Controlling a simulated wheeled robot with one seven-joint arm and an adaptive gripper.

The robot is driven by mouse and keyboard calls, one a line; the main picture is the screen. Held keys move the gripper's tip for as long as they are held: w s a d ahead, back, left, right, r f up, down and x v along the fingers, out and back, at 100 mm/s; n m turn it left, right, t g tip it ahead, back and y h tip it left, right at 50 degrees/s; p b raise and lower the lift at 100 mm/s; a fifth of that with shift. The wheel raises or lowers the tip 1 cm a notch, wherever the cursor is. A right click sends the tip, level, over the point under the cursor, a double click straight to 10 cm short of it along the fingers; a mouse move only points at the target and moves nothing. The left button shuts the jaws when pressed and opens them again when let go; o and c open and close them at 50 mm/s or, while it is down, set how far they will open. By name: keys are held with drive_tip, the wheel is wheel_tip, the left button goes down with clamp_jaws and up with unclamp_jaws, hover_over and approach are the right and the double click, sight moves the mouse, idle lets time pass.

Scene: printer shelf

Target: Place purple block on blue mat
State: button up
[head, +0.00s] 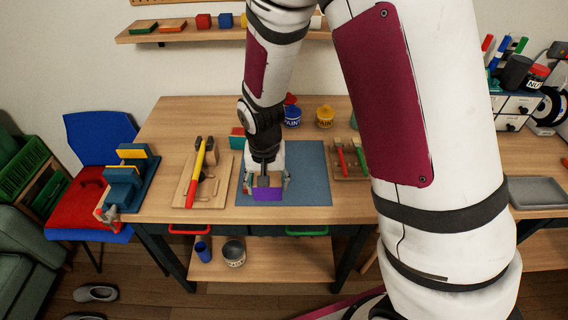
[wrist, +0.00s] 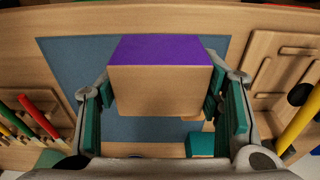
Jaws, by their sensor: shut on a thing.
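The purple block (head: 267,192) is between the fingers of my gripper (head: 267,182), over the front left part of the blue mat (head: 312,172). In the wrist view the block (wrist: 160,47) shows a purple face and a plain wood face. The gripper's teal-padded fingers (wrist: 162,92) stand on either side of it, shut on it. The blue mat (wrist: 75,62) shows around the block. I cannot tell whether the block touches the mat or hangs just above it.
A tool board (head: 183,193) lies left of the mat, and another tool board (head: 350,168) lies to its right. A teal block (wrist: 200,144) and paint cans (head: 324,116) are behind. The right part of the mat is bare. The table's front edge is close.

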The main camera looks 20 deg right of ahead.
drive_tip(key=w+d, duration=0.2)
drive_tip(key=w, duration=0.1)
drive_tip(key=w+d, duration=0.2)
drive_tip(key=w, duration=0.1)
drive_tip(key=w+d+f, duration=0.1)
drive_tip(key=w+d, duration=0.2)
drive_tip(key=w, duration=0.1)
drive_tip(key=shift+w+d+p, duration=0.1)
drive_tip(key=shift+p, duration=0.2)
drive_tip(key=shift+w+d+f+p, duration=0.15)
drive_tip(key=shift+f+p, duration=0.05)
drive_tip(key=shift+f, duration=0.75)
drive_tip(key=shift+w+d+f+p, duration=0.1)
drive_tip(key=shift+w+f+p, duration=0.05)
drive_tip(key=shift+f, duration=0.75)
drive_tip(key=shift+f, duration=0.15)
drive_tip(key=o, duration=1.2)
drive_tip(key=shift+o, duration=0.2)
